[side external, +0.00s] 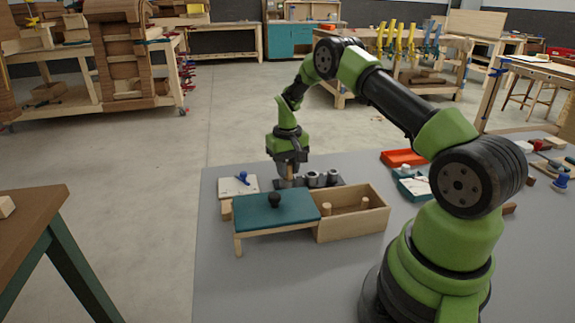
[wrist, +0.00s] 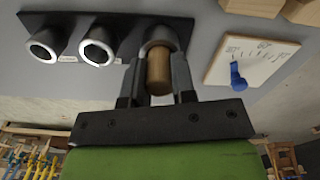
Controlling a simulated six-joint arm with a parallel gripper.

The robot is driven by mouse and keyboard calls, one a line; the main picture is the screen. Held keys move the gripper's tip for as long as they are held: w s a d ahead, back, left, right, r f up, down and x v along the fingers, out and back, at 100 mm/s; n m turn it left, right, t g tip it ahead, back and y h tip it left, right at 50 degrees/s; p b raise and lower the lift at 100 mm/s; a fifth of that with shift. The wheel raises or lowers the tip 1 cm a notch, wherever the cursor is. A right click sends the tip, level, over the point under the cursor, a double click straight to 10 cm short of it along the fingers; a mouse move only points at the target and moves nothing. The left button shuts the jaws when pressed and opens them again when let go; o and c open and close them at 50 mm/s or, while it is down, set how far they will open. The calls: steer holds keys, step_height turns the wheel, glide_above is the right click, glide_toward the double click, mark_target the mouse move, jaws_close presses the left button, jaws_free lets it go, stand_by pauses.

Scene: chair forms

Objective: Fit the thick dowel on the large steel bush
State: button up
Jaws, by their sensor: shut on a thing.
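My gripper (side external: 289,172) is shut on a wooden dowel (wrist: 159,73), low over the end of the black plate (wrist: 122,24). Several steel bushes stand in a row on that plate. In the wrist view two of them, the left bush (wrist: 47,45) and the middle bush (wrist: 98,46), are open and empty. The third bush (wrist: 158,36) is right beyond the dowel and partly hidden by it. I cannot tell whether the dowel's end is above this bush or inside it. In the side view the other bushes (side external: 323,179) show right of my gripper.
A wooden box (side external: 374,221) holding more dowels (side external: 326,209) stands in front, beside a teal-topped stand (side external: 245,213) with a black knob (side external: 274,199). A white panel with a blue knob (side external: 243,178) is left of my gripper. Orange (side external: 402,157) and teal trays (side external: 412,188) lie right.

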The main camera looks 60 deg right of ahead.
steer(key=shift+f, duration=0.35)
steer(key=o, duration=1.5)
steer(key=shift+r, duration=0.1)
steer(key=shift+r, duration=3.4)
